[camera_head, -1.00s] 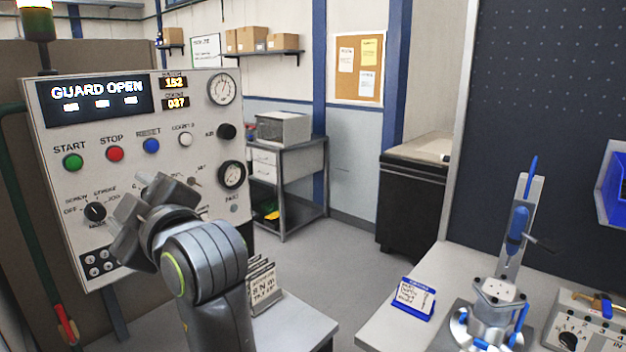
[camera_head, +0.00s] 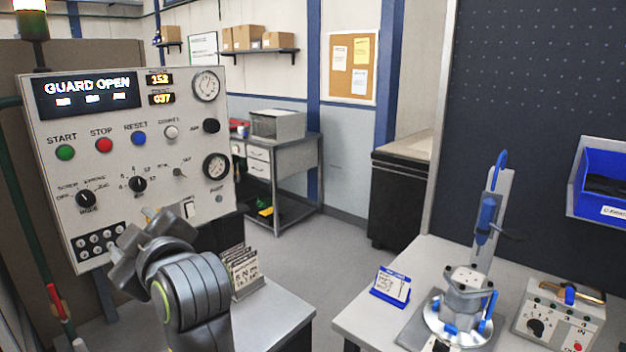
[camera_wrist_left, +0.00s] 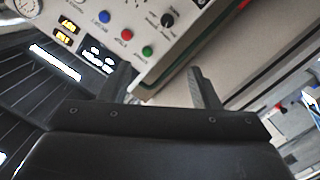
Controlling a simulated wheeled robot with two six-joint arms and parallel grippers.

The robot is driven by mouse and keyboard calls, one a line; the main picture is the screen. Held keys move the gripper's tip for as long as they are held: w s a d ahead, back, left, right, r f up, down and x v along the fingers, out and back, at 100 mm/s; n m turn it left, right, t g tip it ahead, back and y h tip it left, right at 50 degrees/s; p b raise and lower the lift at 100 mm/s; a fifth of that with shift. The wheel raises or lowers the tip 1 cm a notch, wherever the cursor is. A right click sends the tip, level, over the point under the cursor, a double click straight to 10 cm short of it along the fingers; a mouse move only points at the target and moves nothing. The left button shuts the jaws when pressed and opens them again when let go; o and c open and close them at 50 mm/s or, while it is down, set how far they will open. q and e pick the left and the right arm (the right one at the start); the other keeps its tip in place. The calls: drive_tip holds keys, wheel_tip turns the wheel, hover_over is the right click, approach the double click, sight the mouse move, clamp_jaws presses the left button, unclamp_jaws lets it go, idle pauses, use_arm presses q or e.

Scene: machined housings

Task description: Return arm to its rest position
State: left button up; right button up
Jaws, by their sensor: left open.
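My left arm comes up from the bottom left in the head view. Its gripper (camera_head: 150,235) is in front of the lower part of the control panel, low beside the rotary knobs. In the left wrist view, the two fingers of my left gripper (camera_wrist_left: 155,85) are spread apart with nothing between them. The control panel (camera_head: 110,155) reads GUARD OPEN on its display and has green, red and blue buttons. The panel also shows upside down in the left wrist view (camera_wrist_left: 175,45). My right gripper is not in view.
A bench (camera_head: 375,315) at the right holds a clamp fixture (camera_head: 465,295), a blue-framed card (camera_head: 391,287) and a switch box (camera_head: 560,325). A card rack (camera_head: 243,270) stands on a small table (camera_head: 285,310) right of my arm. Open floor lies between the tables.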

use_arm(q)
drive_tip(key=s+a+f+m+g+h, duration=0.1)
drive_tip(key=s+a+f+m+h, duration=0.15)
drive_tip(key=f, duration=0.65)
drive_tip(key=s+a+f+m+g+h, duration=0.15)
drive_tip(key=f+m, duration=0.25)
drive_tip(key=f, duration=0.4)
drive_tip(key=s+a+f+m+h, duration=0.1)
drive_tip(key=s+f+m, duration=0.2)
drive_tip(key=f, duration=0.6)
drive_tip(key=s+d+f+m+g+h, duration=0.1)
drive_tip(key=s+f+m+g+h, duration=0.2)
drive_tip(key=s+f, duration=0.65)
drive_tip(key=s+f+m+g+h, duration=0.2)
drive_tip(key=s+f+m, duration=0.3)
drive_tip(key=s, duration=0.7)
wheel_tip(320, 180, down, 33)
drive_tip(key=s+a+n+g+h+b, duration=0.1)
drive_tip(key=n+g+b, duration=0.1)
drive_tip(key=b, duration=0.4)
drive_tip(key=s+d+f+b, duration=0.1)
drive_tip(key=s+f+b, duration=0.3)
drive_tip(key=s+f, duration=1.1)
wheel_tip(320, 180, down, 4)
drive_tip(key=shift+r+g, duration=0.1)
drive_tip(key=shift+g, duration=0.35)
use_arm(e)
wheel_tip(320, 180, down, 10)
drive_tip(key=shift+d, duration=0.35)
